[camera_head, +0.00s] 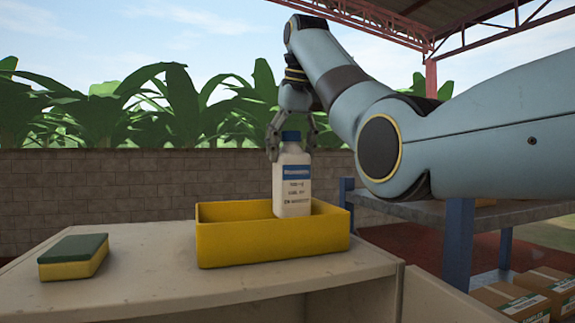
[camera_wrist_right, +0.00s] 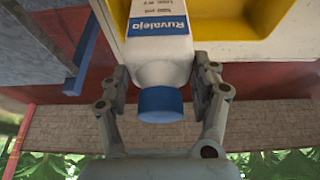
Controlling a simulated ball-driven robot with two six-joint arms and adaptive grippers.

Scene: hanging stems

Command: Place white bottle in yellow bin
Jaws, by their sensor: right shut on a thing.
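The white bottle (camera_head: 292,181) has a blue cap and a blue label band, and it stands upright in the head view. Its lower end is at the yellow bin (camera_head: 272,242), behind the front wall and inside the rim outline. Whether its base touches the bin floor is hidden. My right gripper (camera_head: 290,145) is shut on the bottle near its cap, from above. In the right wrist view the bottle (camera_wrist_right: 160,60) lies between the two fingers of my right gripper (camera_wrist_right: 162,95), and part of the yellow bin (camera_wrist_right: 222,50) shows beyond it. My left gripper is not in view.
A green and yellow sponge (camera_head: 74,256) lies left of the bin on the beige table top (camera_head: 150,285). A brick wall (camera_head: 100,195) runs behind.

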